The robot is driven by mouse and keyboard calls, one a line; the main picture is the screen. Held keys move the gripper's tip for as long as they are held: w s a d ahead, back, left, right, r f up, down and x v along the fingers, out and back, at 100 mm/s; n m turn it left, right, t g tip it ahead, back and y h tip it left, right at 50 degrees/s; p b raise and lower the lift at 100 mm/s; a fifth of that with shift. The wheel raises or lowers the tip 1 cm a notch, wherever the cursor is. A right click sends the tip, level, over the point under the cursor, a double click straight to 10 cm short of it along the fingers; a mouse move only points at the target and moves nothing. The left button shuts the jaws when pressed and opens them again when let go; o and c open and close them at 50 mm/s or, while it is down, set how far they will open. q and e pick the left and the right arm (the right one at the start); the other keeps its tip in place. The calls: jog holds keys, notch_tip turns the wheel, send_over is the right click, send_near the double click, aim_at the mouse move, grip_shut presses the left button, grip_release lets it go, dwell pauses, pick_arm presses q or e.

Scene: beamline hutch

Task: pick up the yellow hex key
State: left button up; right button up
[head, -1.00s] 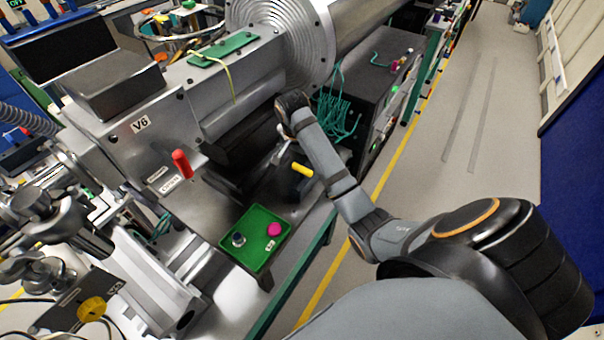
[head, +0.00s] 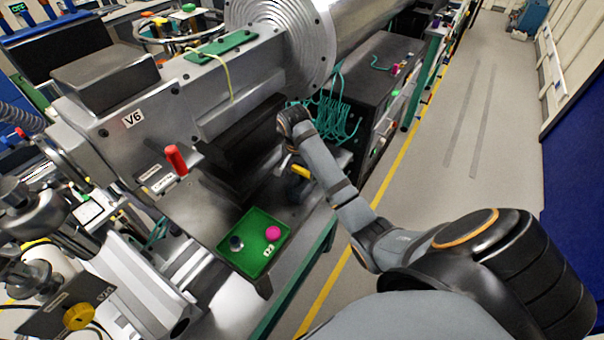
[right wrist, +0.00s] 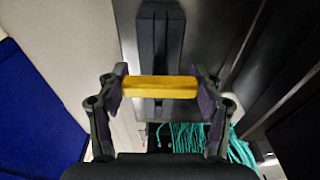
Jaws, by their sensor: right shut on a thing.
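The yellow hex key shows in the right wrist view (right wrist: 160,87) as a yellow bar lying crosswise between the two finger pads. My right gripper (right wrist: 160,88) is shut on it, with one pad at each end of the bar. In the head view the yellow hex key (head: 300,171) is a short yellow piece, partly hidden by my right arm and gripper (head: 292,168), beside the dark ledge under the big metal housing. I cannot tell whether it is clear of the surface. My left gripper is not in view.
A green tray (head: 228,261) with a magenta piece (head: 273,233) and a small metal part (head: 236,243) is left of and nearer than the hex key. A red handle (head: 176,160) sticks out of the housing. Teal cables (head: 338,118) hang behind my right arm.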

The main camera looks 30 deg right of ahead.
jog(key=shift+c, duration=0.8)
jog(key=shift+r, duration=0.1)
jog(key=shift+r, duration=0.35)
notch_tip(320, 180, up, 9)
jog(key=p, duration=0.8)
jog(key=shift+r, duration=0.2)
jog(key=shift+f, duration=0.1)
